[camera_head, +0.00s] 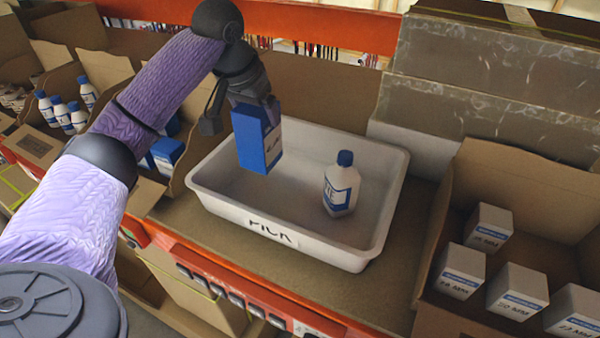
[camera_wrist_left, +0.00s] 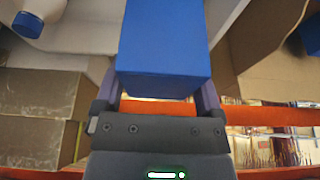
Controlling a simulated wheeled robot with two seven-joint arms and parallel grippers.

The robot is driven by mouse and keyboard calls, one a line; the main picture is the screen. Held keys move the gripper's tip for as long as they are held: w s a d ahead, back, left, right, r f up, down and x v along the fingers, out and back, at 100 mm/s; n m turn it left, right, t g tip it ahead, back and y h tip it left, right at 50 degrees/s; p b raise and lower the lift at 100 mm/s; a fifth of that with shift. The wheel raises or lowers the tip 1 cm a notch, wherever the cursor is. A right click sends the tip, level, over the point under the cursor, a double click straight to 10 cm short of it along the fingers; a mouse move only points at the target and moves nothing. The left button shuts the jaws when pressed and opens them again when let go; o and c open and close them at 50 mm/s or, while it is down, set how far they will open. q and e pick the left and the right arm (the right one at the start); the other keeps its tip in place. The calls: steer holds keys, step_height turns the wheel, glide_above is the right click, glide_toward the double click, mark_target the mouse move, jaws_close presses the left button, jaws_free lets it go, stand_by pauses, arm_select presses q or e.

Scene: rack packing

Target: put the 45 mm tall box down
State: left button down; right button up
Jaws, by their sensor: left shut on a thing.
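A blue box with a white label (camera_head: 257,140) hangs upright in my left gripper (camera_head: 262,103), above the left part of the white tray marked PICK (camera_head: 290,238). The gripper is shut on the box's upper end. In the left wrist view the box's blue face (camera_wrist_left: 165,50) fills the space between the two fingers (camera_wrist_left: 160,95). The box appears to be above the tray floor, but its lower end is hard to judge against it. My right gripper is not in view.
A white bottle with a blue cap (camera_head: 341,185) stands in the tray's right part. A cardboard bin with several white boxes (camera_head: 488,228) is at the right. Bins with bottles (camera_head: 62,113) and blue boxes (camera_head: 167,152) are at the left. Large grey-brown cartons (camera_head: 490,85) stand behind.

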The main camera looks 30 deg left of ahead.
mark_target(252, 130)
arm_select(q)
steer(key=f, duration=0.1)
steer(key=s+f, duration=0.1)
steer(key=f, duration=0.1)
steer(key=shift+s+a+f, duration=0.1)
steer(key=shift+s+f, duration=0.1)
steer(key=shift+s, duration=0.05)
steer(key=x, duration=0.3)
steer(key=p+x, duration=0.1)
steer(key=shift+s+f, duration=0.15)
steer(key=shift+f, duration=0.35)
steer(key=shift+s, duration=0.25)
jaws_free()
steer(key=shift+w+f, duration=0.15)
steer(key=b+v, duration=0.2)
steer(key=v, duration=0.9)
steer(key=shift+s+r, duration=0.25)
steer(key=shift+r, duration=0.45)
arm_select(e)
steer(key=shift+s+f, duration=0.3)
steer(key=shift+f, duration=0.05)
